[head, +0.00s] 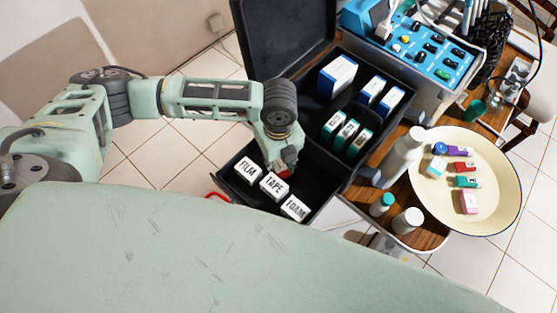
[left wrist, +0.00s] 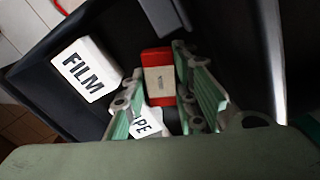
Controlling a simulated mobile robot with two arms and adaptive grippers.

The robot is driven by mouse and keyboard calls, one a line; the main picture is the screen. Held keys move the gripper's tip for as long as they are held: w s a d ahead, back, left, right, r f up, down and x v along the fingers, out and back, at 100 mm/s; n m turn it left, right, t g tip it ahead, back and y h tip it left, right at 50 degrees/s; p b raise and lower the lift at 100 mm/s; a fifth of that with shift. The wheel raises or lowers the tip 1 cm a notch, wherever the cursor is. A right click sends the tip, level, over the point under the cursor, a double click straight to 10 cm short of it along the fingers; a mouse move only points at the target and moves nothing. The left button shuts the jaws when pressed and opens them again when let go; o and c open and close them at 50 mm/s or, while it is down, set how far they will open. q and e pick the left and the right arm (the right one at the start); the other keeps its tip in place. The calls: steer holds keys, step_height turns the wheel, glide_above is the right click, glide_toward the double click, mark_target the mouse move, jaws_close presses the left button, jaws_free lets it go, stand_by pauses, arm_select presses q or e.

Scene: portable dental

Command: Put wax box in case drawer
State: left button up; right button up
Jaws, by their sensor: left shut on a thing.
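My left gripper (head: 284,160) reaches down into the open black case drawer (head: 322,188). It is shut on a small red box with a cream label, which I take as the wax box (head: 284,172). In the left wrist view the wax box (left wrist: 158,78) shows between the fingers (left wrist: 163,92) of my left gripper, inside the drawer walls (left wrist: 38,75). I cannot tell whether it touches the drawer floor. White boxes marked FILM (head: 246,170), TAPE (head: 273,186) and FOAM (head: 295,207) stand in the drawer beside the gripper. My right gripper is not in view.
The black case (head: 300,97) behind the drawer holds blue-and-white and green-and-white boxes. Its lid (head: 280,40) stands open. White bottles (head: 402,155) crowd the wooden table right of the drawer. A cream tray (head: 497,205) with small coloured boxes lies farther right.

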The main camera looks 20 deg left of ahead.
mark_target(278, 164)
arm_select(q)
steer(key=shift+f, duration=0.4)
steer(key=shift+f, duration=0.15)
steer(key=o, duration=0.8)
step_height(278, 164, up, 12)
steer(key=shift+r, duration=0.2)
